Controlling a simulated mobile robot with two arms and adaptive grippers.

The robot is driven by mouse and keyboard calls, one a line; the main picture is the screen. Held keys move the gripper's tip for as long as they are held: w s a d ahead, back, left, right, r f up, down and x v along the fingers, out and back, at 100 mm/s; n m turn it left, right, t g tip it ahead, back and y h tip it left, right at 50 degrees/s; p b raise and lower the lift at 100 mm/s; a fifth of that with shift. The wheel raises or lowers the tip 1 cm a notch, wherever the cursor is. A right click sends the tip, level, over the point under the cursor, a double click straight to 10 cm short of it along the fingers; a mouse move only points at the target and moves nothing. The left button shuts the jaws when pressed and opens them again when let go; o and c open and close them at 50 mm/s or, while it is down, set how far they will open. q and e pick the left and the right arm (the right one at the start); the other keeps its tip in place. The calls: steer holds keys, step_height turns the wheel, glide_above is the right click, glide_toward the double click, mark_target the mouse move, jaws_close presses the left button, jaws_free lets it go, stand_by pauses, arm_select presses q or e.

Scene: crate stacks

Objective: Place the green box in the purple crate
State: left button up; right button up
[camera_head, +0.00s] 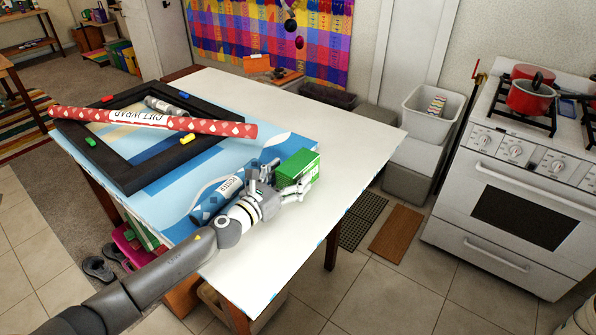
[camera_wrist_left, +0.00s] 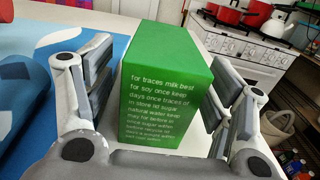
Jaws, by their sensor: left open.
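A gap shows on the right side; contact on the left cannot be told. No crate is clearly purple. A dark crate (camera_head: 328,96) sits behind the table, and a pink container (camera_head: 128,243) is partly hidden below its left side. My right gripper is not in view.
The blue poster tube (camera_head: 212,200) lies left of my gripper. A black frame (camera_head: 178,157) and a red gift-wrap roll (camera_head: 150,120) cover the left of the table. The table's back right is clear.

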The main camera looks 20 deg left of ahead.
mark_target(297, 168)
arm_select(q)
steer(key=x, duration=0.3)
steer(key=shift+w+d+r, duration=0.2)
steer(key=shift+w, duration=0.05)
steer(key=c, duration=1.1)
steer(key=shift+c, duration=0.6)
steer(key=shift+r, duration=0.15)
